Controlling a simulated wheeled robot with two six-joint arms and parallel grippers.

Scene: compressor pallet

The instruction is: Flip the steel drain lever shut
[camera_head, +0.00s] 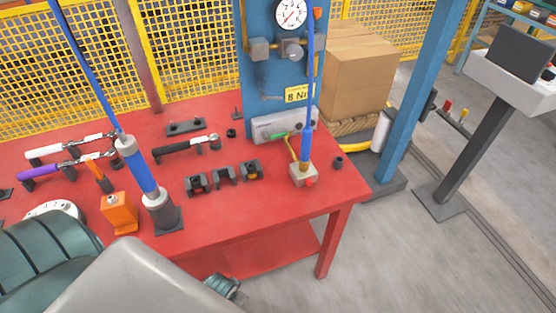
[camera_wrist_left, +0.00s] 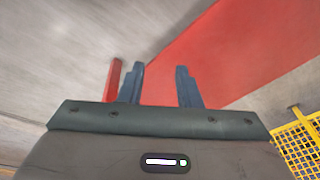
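I cannot pick out the steel drain lever with certainty in the head view. In the head view my left arm covers the lower left. My right gripper is not in view.
The red table (camera_head: 260,210) carries torque wrenches (camera_head: 190,146), black holders (camera_head: 224,177), an orange block (camera_head: 119,213) and a blue-and-grey post (camera_head: 150,185). A blue panel with a pressure gauge (camera_head: 291,14) rises behind. A cardboard box (camera_head: 358,72) stands beyond. Floor is free right of the table.

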